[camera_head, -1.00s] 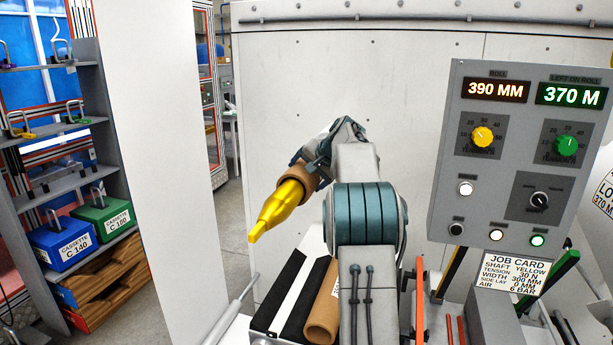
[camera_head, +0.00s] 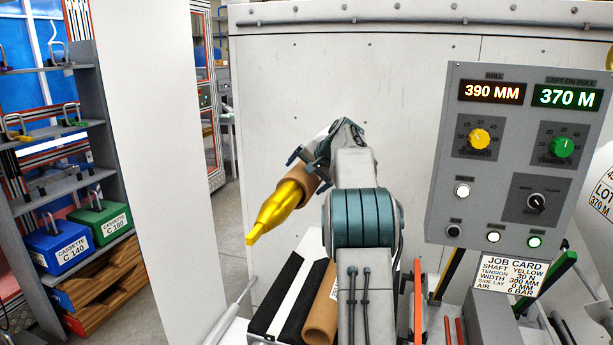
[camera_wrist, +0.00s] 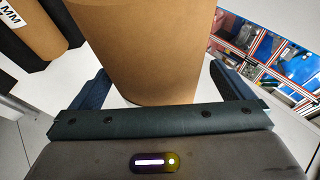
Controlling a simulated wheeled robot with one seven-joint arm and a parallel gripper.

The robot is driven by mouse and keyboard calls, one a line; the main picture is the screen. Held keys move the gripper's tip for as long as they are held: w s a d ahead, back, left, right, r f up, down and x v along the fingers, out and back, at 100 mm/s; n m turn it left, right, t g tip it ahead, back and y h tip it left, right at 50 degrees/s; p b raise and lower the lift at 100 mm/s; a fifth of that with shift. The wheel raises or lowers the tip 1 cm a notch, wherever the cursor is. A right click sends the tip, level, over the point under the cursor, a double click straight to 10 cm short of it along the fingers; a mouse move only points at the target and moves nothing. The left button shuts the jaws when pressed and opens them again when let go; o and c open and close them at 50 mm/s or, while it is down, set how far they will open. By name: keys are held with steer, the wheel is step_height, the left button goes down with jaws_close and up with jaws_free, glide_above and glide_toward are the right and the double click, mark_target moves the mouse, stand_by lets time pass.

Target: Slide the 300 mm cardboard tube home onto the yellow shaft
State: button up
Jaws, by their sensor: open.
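The yellow shaft (camera_head: 279,212) points toward the lower left in the head view, with its narrow tip free. A brown cardboard tube (camera_head: 304,183) is around the shaft behind its wide part. Its far end is hidden by my arm, so I cannot tell how far on it sits. My gripper (camera_head: 311,170) is open at the tube. In the wrist view the tube (camera_wrist: 145,50) stands between the spread fingers of my gripper (camera_wrist: 158,78), with gaps visible beside it. No length label shows on this tube.
Another cardboard tube (camera_head: 319,320) lies on the black-and-white rack (camera_head: 277,300) below. A control panel (camera_head: 515,150) and job card (camera_head: 512,276) stand at right. A pale upright panel (camera_head: 150,150) stands left of the shaft; shelves with cassettes (camera_head: 60,247) lie beyond.

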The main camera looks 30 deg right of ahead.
steer(key=b+v, duration=0.2)
steer(key=v, duration=1.1)
steer(key=shift+s+r, duration=0.15)
steer(key=shift+r, duration=0.15)
